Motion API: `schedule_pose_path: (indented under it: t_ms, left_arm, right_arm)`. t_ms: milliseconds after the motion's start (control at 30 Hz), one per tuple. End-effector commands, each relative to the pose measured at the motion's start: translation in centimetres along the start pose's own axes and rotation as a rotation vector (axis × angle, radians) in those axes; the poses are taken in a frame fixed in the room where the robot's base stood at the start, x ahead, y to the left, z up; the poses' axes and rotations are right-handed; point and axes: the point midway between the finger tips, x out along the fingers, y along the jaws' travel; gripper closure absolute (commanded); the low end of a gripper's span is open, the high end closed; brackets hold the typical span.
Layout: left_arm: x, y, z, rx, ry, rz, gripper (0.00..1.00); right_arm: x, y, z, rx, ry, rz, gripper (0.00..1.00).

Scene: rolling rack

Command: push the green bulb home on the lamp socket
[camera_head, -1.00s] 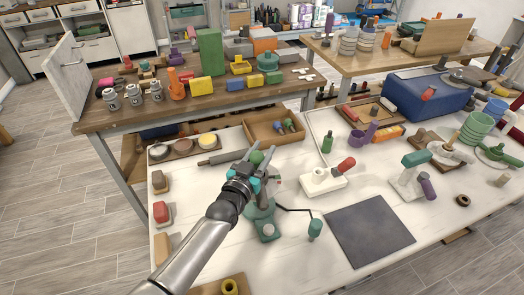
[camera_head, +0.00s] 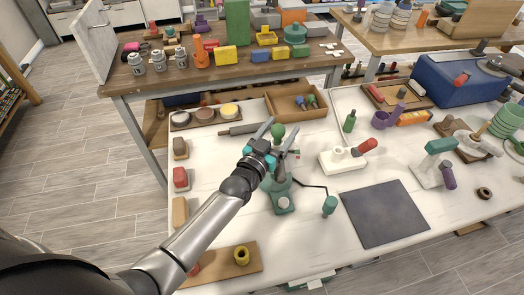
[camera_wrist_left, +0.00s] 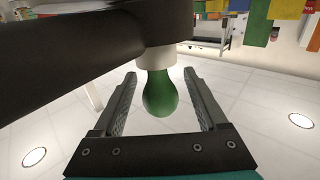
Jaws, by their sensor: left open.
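The green bulb (camera_head: 278,131) stands upright at the top of the green desk lamp (camera_head: 282,198). In the left wrist view the bulb (camera_wrist_left: 160,95) has its neck in a white collar (camera_wrist_left: 160,58) against a dark part of the lamp. That view appears upside down, and how deep the neck sits is hidden. My left gripper (camera_head: 281,134) is open, its fingers on either side of the bulb. In the left wrist view, gaps show between the bulb and both fingers (camera_wrist_left: 160,85). My right gripper is out of view.
A cord runs from the lamp to a green-handled piece (camera_head: 329,206). A white fixture with a red knob (camera_head: 343,158) and a dark mat (camera_head: 384,214) lie to the right. A wooden tray (camera_head: 297,103) is behind. Blocks (camera_head: 180,178) line the left edge.

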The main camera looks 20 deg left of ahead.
Motion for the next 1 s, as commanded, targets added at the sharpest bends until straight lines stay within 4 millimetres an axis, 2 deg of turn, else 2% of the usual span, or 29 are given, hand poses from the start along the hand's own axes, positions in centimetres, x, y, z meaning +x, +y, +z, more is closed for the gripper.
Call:
schedule_pose_path:
  t_ms: [600,800,1000]
  left_arm:
    - [-10.8,0.0,0.1,0.001,-0.003,0.001,0.25]
    - [-12.8,0.0,0.0,0.001,-0.001,0.000,0.25]
    - [-13.5,0.0,0.0,0.001,0.000,0.000,0.25]
  right_arm:
    - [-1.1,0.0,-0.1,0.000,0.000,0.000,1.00]
    - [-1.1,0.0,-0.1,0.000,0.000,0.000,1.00]
    - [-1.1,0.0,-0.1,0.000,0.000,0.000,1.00]
